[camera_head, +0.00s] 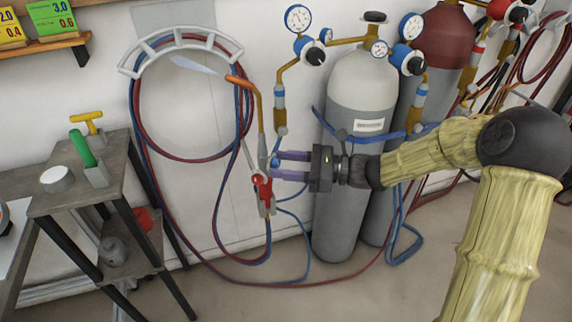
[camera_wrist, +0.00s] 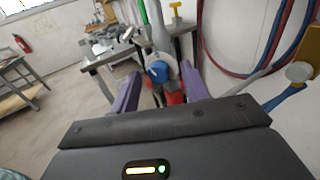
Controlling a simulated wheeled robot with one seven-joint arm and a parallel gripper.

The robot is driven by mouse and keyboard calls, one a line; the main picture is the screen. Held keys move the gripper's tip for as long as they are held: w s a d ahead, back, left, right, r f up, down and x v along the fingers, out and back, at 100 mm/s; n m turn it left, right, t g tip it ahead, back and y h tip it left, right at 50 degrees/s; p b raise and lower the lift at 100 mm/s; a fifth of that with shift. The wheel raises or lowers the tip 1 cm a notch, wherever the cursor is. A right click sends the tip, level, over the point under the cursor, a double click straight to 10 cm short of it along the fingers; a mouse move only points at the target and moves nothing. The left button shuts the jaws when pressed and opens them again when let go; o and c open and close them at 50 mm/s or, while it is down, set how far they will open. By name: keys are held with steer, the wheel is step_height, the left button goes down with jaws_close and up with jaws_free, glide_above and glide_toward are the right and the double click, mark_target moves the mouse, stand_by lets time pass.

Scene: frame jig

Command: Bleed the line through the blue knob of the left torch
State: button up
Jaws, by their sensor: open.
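The left torch (camera_head: 259,108) hangs upright by the wall, with a copper-coloured bent neck, a grey body and red parts low on its handle. Its blue knob (camera_head: 275,162) shows small at the fingertips, partly covered by them. In the wrist view the blue knob (camera_wrist: 158,72) sits between the two purple fingers, with red parts (camera_wrist: 175,98) of the torch just below and right of it. My gripper (camera_head: 274,165) is open, reaching in from the right with a finger on either side of the knob. I cannot tell whether either finger touches it.
Grey gas cylinders (camera_head: 358,190) with gauges stand right of the torch, near my arm. Red and blue hoses hang from a white wall rack (camera_head: 185,45) and loop below the torch. A grey stand (camera_head: 115,175) is at the left. Floor in front is clear.

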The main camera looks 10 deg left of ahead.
steer(key=c, duration=1)
steer(key=shift+r+n, duration=0.1)
steer(key=shift+n, duration=0.3)
steer(key=shift+n+h, duration=0.6)
steer(key=shift+n, duration=0.5)
steer(key=n+t+h+b, duration=0.1)
steer(key=n, duration=0.2)
steer(key=n+t+h+b, duration=0.1)
steer(key=n+b, duration=0.2)
steer(key=b, duration=0.1)
steer(key=shift+s+t, duration=0.15)
steer(key=shift+t, duration=0.15)
steer(key=n+b, duration=0.2)
steer(key=shift+r+t+h+b, duration=0.1)
steer(key=shift+t+h+b, duration=0.2)
steer(key=shift+t, duration=0.1)
steer(key=shift+s+r+n+b, duration=0.1)
steer(key=shift+r+n+b, duration=0.1)
steer(key=shift+n+b, duration=0.4)
